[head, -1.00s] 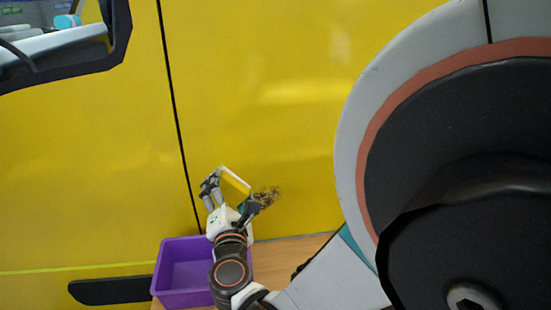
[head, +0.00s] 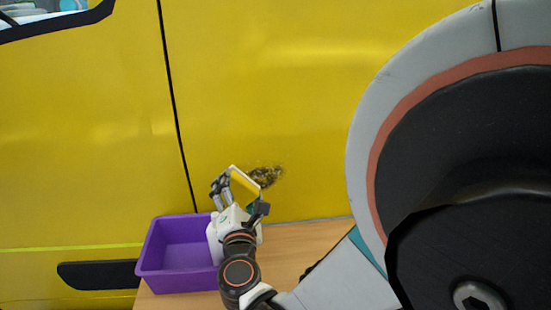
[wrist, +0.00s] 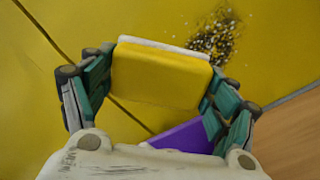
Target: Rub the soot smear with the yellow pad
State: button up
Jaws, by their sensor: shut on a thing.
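The yellow pad (wrist: 160,76) is held between my gripper's two fingers in the wrist view, with a white layer along its far edge. In the head view the pad (head: 244,184) shows as yellow with a white edge. My gripper (head: 240,192) is shut on it. The soot smear (head: 267,176) is a dark, speckled patch on the yellow vehicle panel (head: 260,80), just right of the pad in the head view. In the wrist view the smear (wrist: 214,38) lies beyond the pad's right end. I cannot tell whether the pad touches the panel.
A purple bin (head: 185,277) stands on the wooden table (head: 290,245), left of and below my gripper. The bin also shows in the wrist view (wrist: 184,137). A black door seam (head: 176,100) runs down the panel. Bare table lies right of my gripper.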

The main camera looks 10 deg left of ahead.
jog(key=b, duration=0.3)
send_near(251, 175)
jog(key=s+a+f, duration=0.2)
jog(key=s+a, duration=0.1)
jog(key=p+x, duration=0.1)
jog(key=x, duration=0.5)
jog(key=shift+d+p, duration=0.15)
jog(key=shift+p, duration=0.2)
jog(key=shift+x, duration=1.15)
jog(key=shift+d+r, duration=0.1)
jog(key=shift+d, duration=0.1)
